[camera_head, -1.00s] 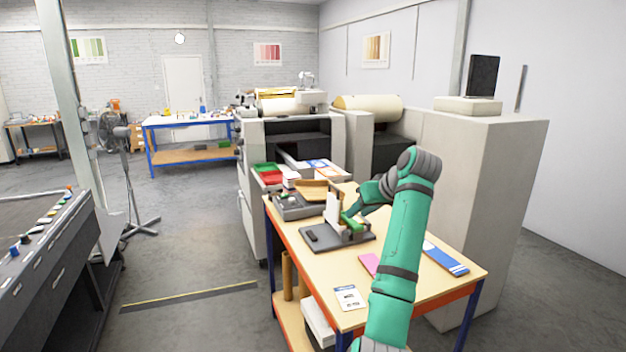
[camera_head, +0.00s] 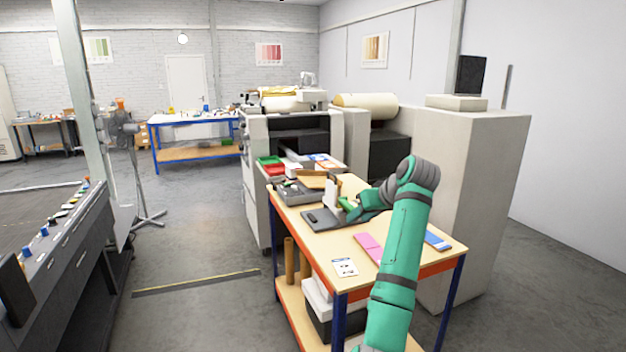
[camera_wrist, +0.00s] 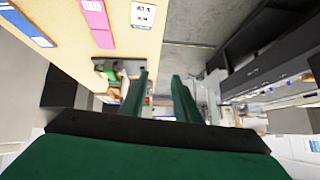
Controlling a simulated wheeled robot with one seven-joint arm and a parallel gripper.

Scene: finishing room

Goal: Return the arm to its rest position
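My arm is green with dark grey joints (camera_head: 398,250) and is bent over the wooden worktable (camera_head: 318,246) in the head view. My gripper points towards the far left part of the table, near a dark grey stand with a white upright part (camera_head: 331,194); its fingertips are hard to make out there. In the wrist view the two green fingers (camera_wrist: 161,78) stand apart with nothing between them, so my gripper is open and empty. The wrist view also shows the table top (camera_wrist: 125,45) and the floor.
On the table lie a pink pad (camera_head: 368,247), a blue pad (camera_head: 438,240), a printed card (camera_head: 345,267) and a grey tray (camera_head: 296,194). A tall grey cabinet (camera_head: 470,200) stands on the right. A dark console (camera_head: 60,245) is on the left, with open floor between.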

